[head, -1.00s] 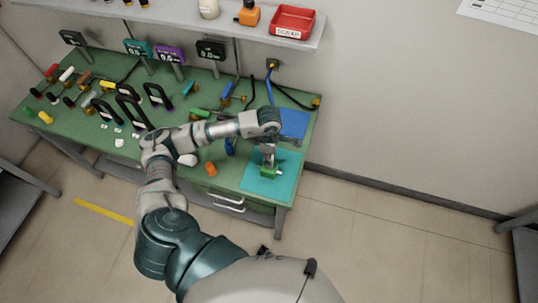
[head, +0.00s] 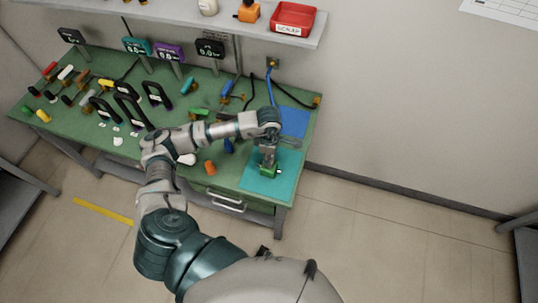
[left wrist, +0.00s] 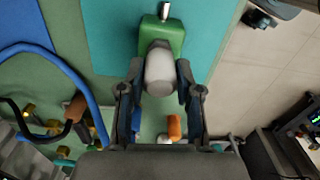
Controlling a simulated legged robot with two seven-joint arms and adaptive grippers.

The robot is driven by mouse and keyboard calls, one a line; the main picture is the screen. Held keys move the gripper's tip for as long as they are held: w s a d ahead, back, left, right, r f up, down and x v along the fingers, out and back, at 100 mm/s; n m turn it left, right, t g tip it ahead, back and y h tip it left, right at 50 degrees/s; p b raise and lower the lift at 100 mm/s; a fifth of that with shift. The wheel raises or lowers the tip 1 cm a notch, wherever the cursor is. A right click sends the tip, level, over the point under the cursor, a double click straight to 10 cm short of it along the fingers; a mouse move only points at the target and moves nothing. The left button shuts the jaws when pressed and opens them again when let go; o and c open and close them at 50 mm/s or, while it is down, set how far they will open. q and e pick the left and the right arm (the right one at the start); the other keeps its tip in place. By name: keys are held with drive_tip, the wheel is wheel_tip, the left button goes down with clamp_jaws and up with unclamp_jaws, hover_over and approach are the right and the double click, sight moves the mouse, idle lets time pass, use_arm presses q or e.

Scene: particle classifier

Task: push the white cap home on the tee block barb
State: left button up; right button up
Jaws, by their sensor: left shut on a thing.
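The green tee block (left wrist: 163,38) stands on the teal mat (left wrist: 112,30), with a metal stub (left wrist: 165,11) on its far side in the left wrist view. The block also shows in the head view (head: 269,171), under my left gripper (head: 268,158). The white cap (left wrist: 162,74) sits between the fingers of my left gripper (left wrist: 159,72) in the left wrist view, which are shut on it. The cap overlaps the near end of the block there. The barb is hidden, so how far the cap sits on it cannot be told. My right gripper is not in view.
An orange piece (head: 210,168) and a white piece (head: 187,159) lie on the green bench left of the mat. A blue mat (head: 292,122) lies behind. A blue hose (left wrist: 62,62) curves left of the gripper in the left wrist view. The bench's right edge is close to the teal mat.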

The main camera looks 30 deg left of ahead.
use_arm(q)
drive_tip(key=shift+f+b, duration=0.5)
drive_tip(key=shift+f, duration=0.25)
drive_tip(key=o, duration=1.1)
drive_tip(key=shift+r, duration=0.1)
wheel_tip(320, 180, up, 12)
drive_tip(key=shift+f, duration=0.15)
